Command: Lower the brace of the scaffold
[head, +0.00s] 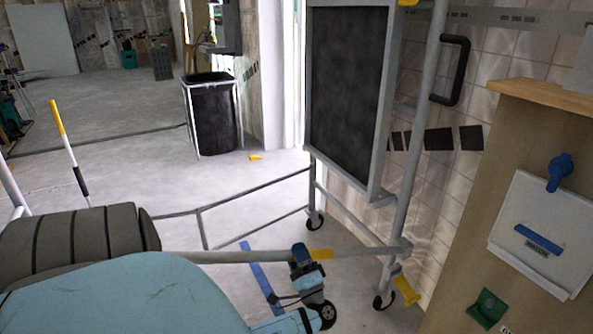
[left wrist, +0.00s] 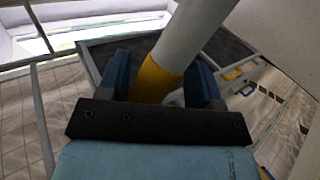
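The scaffold (head: 401,215) is a grey tube frame on black casters at centre right, with a dark panel (head: 347,90) in it. A grey bar with a yellow band (head: 321,254), which I take for the brace, runs across low and level from its post to the left. My left gripper (head: 306,268) is at this band, its light blue arm coming in from the lower left. In the left wrist view the yellow band (left wrist: 154,82) lies between the two blue fingers, with gaps beside the slanting tube, so the gripper looks open. My right gripper is out of view.
A wooden cabinet (head: 535,130) with a white panel and blue handle stands close on the right. A black bin (head: 214,118) stands behind. A yellow-topped pole (head: 68,155) is at left. The floor behind the bar is mostly clear, with blue tape (head: 258,268) on it.

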